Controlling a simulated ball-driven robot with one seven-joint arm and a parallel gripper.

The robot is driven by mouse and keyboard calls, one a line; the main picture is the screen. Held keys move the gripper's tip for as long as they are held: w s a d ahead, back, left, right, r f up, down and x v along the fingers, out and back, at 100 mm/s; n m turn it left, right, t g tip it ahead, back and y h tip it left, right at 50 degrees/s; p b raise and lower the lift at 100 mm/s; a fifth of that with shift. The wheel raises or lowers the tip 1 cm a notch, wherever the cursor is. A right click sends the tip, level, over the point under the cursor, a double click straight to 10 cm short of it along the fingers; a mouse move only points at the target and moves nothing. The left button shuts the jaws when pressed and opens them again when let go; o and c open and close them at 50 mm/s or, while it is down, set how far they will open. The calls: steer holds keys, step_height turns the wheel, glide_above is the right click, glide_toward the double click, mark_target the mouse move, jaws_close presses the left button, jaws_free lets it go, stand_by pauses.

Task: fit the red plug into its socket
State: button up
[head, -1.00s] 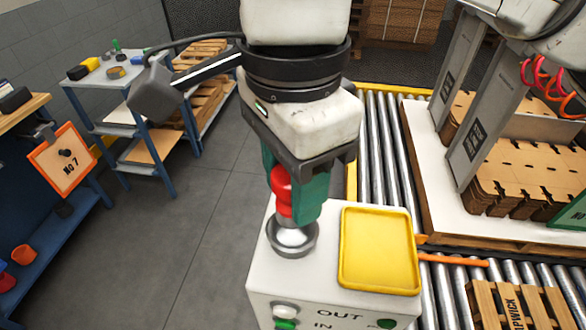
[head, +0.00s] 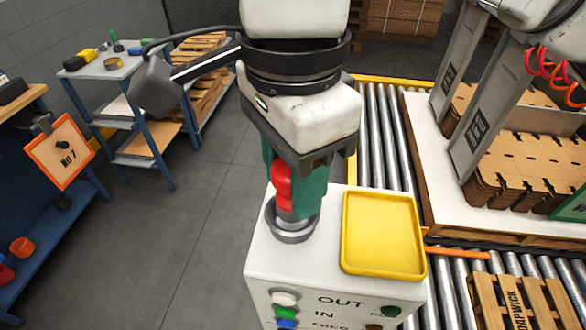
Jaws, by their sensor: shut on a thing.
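The red plug (head: 281,184) is held between the green fingers of my gripper (head: 295,196), which is shut on it. The plug's lower end is down at the round grey metal socket (head: 291,236) on top of the white cabinet. The lower end meets or enters the ring of the socket; the fingers hide part of it, so I cannot tell how deep it sits. The plug looks about upright.
A yellow tray (head: 383,234) lies on the cabinet top (head: 331,210) just right of the socket. Buttons (head: 285,298) line the cabinet front. A roller conveyor (head: 388,150) runs behind at right. A blue-framed shelf (head: 120,70) stands at left, with open floor between.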

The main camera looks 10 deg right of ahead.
steer(key=shift+f+b, duration=0.9)
steer(key=shift+f, duration=0.15)
stand_by(0.4)
steer(key=o, duration=1.2)
